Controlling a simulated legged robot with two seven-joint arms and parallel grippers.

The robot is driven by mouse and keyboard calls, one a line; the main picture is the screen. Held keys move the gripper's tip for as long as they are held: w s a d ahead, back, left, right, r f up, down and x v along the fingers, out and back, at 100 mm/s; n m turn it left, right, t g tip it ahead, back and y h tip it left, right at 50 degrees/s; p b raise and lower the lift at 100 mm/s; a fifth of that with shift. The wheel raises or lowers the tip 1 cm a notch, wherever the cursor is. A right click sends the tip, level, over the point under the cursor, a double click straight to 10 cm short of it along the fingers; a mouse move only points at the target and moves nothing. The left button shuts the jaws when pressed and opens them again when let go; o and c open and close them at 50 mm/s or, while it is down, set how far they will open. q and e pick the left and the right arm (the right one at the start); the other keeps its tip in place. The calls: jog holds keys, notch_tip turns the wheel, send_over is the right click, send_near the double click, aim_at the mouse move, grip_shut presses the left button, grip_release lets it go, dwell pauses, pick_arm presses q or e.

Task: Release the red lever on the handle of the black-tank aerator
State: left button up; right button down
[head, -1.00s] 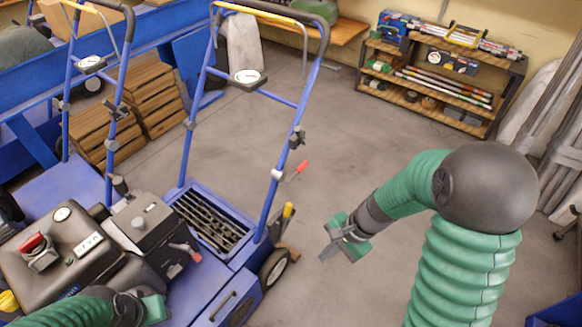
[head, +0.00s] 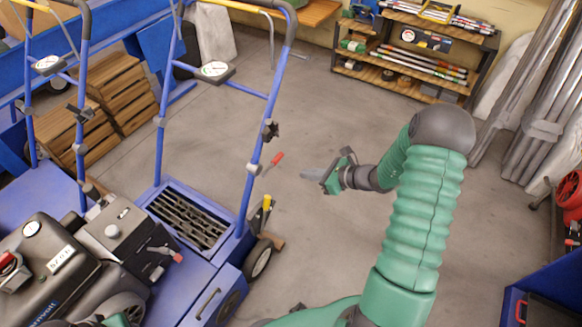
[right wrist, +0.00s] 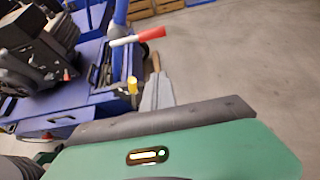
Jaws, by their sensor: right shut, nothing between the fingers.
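The red-tipped lever (head: 277,159) sticks out to the right from the right-hand post of the blue handle (head: 258,135). In the right wrist view the lever (right wrist: 150,34) has a red grip on a white rod and stands beside the blue post. The black tank (head: 45,250) sits on the blue machine at lower left. My right gripper (head: 312,175) is shut and empty, right of the lever, with a visible gap. Its grey fingers (right wrist: 157,95) point toward the post. My left gripper (head: 116,320) barely shows at the bottom edge; its jaws are hidden.
A wheel (head: 259,258) and a yellow-tipped part (head: 267,202) are below the lever. A second blue handle (head: 83,130) stands left, before wooden crates (head: 125,95). A shelf (head: 410,60) is at the back. The floor (head: 320,110) between is clear.

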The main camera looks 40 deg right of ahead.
aim_at(273, 164)
jog(key=b+x, duration=0.4)
jog(key=x, duration=0.5)
jog(key=r, duration=0.2)
jog(key=w+r+b, duration=0.1)
jog(key=shift+a+r, duration=0.25)
jog(key=shift+r, duration=0.05)
jog(key=shift+d, duration=0.1)
